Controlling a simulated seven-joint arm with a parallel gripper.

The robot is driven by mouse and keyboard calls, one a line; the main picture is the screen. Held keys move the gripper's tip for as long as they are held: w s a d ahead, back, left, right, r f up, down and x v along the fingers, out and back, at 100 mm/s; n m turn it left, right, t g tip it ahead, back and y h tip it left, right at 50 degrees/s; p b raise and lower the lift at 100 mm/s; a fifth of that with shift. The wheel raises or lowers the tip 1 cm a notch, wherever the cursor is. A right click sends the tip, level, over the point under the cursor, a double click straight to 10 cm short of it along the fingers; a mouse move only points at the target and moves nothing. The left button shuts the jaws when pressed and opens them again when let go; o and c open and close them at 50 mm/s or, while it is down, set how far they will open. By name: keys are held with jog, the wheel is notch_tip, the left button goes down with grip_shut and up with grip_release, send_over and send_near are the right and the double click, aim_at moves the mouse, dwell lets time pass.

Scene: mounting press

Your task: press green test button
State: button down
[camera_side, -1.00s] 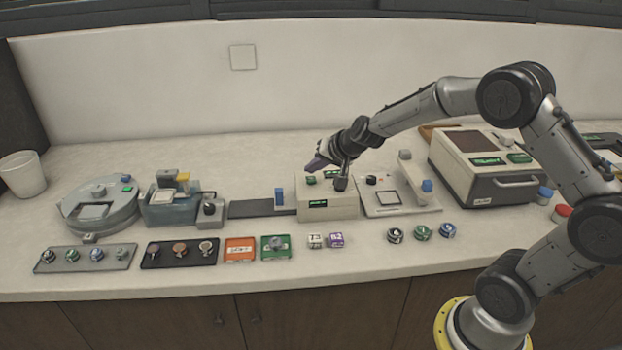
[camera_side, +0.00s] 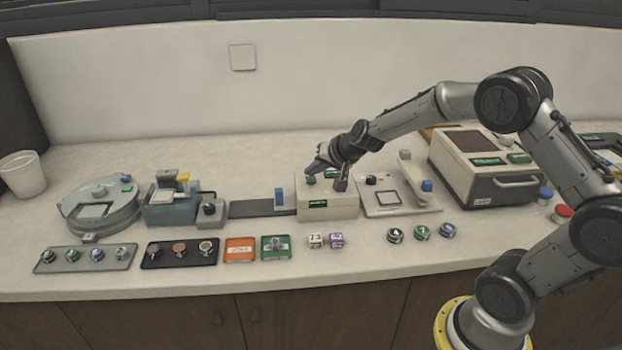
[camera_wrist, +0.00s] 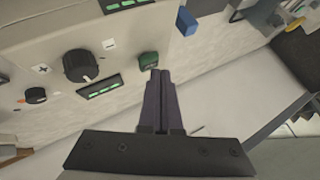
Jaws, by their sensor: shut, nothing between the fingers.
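The green test button (camera_wrist: 148,60) sits near the edge of a cream press box (camera_side: 327,208); the button also shows in the side view (camera_side: 311,180). My gripper (camera_wrist: 160,76) has its dark purple fingers together, with nothing between them. In the wrist view its tips lie just beside the green button's lower right edge. In the side view my gripper (camera_side: 314,168) points down over the button from above. I cannot tell whether the tips touch it. A black knob (camera_wrist: 80,66) and a green-lit display (camera_wrist: 100,87) are on the same box.
A blue block (camera_side: 279,197) stands left of the box.

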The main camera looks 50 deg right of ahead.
aim_at(313, 181)
jog(key=shift+f, duration=0.5)
dwell(0.5)
jog(key=shift+r, duration=0.9)
jog(key=shift+r, duration=0.15)
jog(key=shift+r, duration=2.35)
jog(key=shift+a, duration=0.1)
